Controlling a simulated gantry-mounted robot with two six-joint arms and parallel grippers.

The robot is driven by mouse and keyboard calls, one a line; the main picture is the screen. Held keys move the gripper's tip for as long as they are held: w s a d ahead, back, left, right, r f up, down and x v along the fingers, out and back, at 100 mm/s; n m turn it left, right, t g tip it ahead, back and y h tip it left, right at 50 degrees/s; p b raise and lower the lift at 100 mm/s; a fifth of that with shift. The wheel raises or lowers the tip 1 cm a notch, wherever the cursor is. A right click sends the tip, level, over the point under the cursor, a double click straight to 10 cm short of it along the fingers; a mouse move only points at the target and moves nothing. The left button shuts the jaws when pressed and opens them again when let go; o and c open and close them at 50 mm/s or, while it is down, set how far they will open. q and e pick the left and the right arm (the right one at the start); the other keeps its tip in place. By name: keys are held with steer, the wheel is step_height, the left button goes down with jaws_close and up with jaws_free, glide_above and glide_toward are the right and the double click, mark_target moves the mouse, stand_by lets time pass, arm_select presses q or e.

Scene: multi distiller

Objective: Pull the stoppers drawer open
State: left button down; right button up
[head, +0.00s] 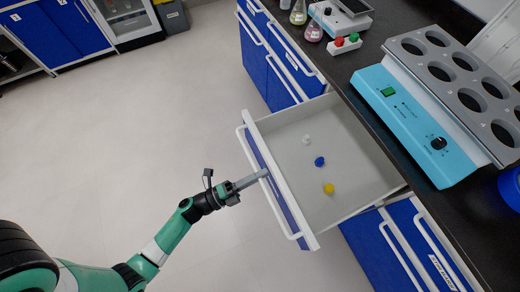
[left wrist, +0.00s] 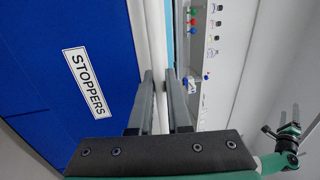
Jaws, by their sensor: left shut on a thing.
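The stoppers drawer (head: 352,165) stands pulled out from the blue cabinet, its inside showing. A white stopper (head: 307,140), a blue stopper (head: 320,161) and a yellow stopper (head: 328,188) lie on its floor. My left gripper (head: 262,175) is shut on the white bar handle (head: 281,208) at the drawer's front. In the left wrist view its fingers (left wrist: 162,76) lie on either side of the handle (left wrist: 157,38), beside a blue front labelled STOPPERS (left wrist: 87,82). A small green and black arm (left wrist: 288,140) shows at the right there; its jaws are too small to read.
A dark counter (head: 345,66) runs above the drawers, bearing a light blue device (head: 415,125) with a holed grey top, flasks (head: 313,32) and a small balance (head: 340,20). Closed blue drawers (head: 285,75) flank the open one. The floor (head: 130,130) in front is clear.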

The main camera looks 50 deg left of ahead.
arm_select(q)
steer(key=c, duration=0.9)
jaws_free()
steer(key=shift+s, duration=0.1)
steer(key=shift+p+v, duration=0.8)
steer(key=shift+v, duration=4.9)
